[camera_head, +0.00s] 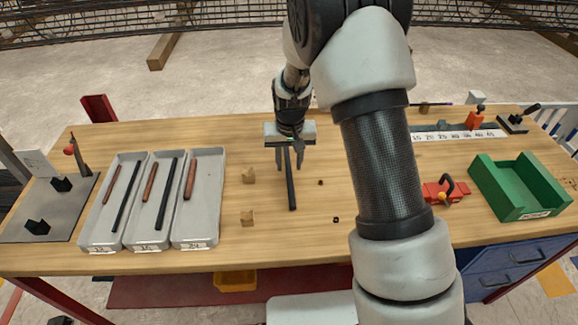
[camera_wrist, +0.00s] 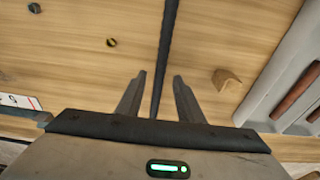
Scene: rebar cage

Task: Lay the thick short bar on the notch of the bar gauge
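My gripper (camera_head: 291,163) is over the middle of the table, pointing down. Its fingers also show in the wrist view (camera_wrist: 155,82), spread on either side of a long dark bar (camera_wrist: 164,50) with a gap to each. That bar (camera_head: 291,188) reaches toward the table's front edge; whether it touches the table is hard to tell. A short reddish-brown bar (camera_head: 190,180), seemingly the thickest of the brown ones, lies in the right grey tray (camera_head: 213,200). It also shows in the wrist view (camera_wrist: 297,88). I cannot make out the gauge's notch for sure.
Two other trays (camera_head: 114,225) hold brown and dark bars. Two wooden blocks (camera_head: 248,176) (camera_head: 247,217) stand left of the dark bar. A numbered scale (camera_head: 455,136), a red clamp-like tool (camera_head: 445,190) and a green bin (camera_head: 520,190) are at the right. Small dark bits lie mid-table.

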